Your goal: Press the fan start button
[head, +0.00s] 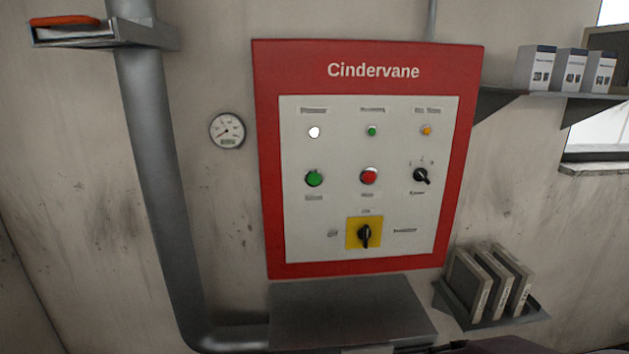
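A red panel (266,160) labelled "Cindervane" is fixed to the wall, with a light grey inner plate (292,215). A green push button (314,178) sits at its middle left and a red push button (369,176) to the right of it. A black selector switch (421,175) is further right. Above are a white lamp (314,132), a small green lamp (372,131) and an orange lamp (426,131). A black rotary switch (364,236) on a yellow plate is below. The small labels are too blurred to read. Neither gripper is in view.
A grey metal box (345,310) juts out below the panel. A thick pipe (155,150) runs down at left, near a round gauge (227,130). A shelf with boxes (570,72) and a rack with binders (490,285) are at right. The panel's front is unobstructed.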

